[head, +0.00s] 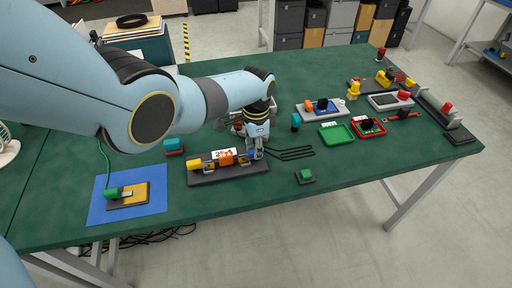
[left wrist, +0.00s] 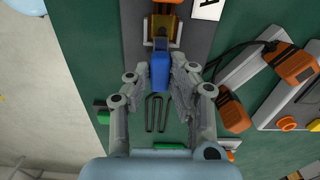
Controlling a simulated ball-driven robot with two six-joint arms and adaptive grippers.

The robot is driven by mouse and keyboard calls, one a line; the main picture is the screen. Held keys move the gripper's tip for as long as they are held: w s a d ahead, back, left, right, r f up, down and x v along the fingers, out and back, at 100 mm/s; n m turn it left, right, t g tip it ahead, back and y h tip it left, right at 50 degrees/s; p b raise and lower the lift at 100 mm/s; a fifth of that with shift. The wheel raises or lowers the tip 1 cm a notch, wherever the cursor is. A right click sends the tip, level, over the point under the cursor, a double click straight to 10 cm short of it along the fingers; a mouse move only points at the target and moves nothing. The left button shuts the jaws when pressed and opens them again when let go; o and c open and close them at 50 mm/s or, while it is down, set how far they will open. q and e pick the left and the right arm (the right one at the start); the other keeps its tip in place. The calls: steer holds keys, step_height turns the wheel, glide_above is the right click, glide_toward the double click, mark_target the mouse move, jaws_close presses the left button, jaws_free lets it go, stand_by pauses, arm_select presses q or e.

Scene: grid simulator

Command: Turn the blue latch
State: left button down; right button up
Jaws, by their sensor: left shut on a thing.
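The dark latch board (head: 222,178) lies on the green table and bears a yellow piece (head: 194,164), an orange piece (head: 226,158) and, at its right end, the blue latch (head: 251,155). My left gripper (head: 257,152) comes down over that right end and partly hides the latch. In the left wrist view, the blue latch (left wrist: 160,72) sticks out between the two fingers of my left gripper (left wrist: 161,92), which is shut on it. The orange piece (left wrist: 163,22) stands farther along the board. My right gripper is not in view.
A small green block (head: 304,176), a green tray (head: 336,133) and a red tray (head: 368,128) are farther right. A blue mat (head: 98,208) lies left. The front table strip is mostly clear.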

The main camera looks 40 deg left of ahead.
arm_select(q)
steer(key=shift+w, duration=0.1)
steer(key=c, duration=1.2)
jaws_free()
step_height(320, 180, up, 12)
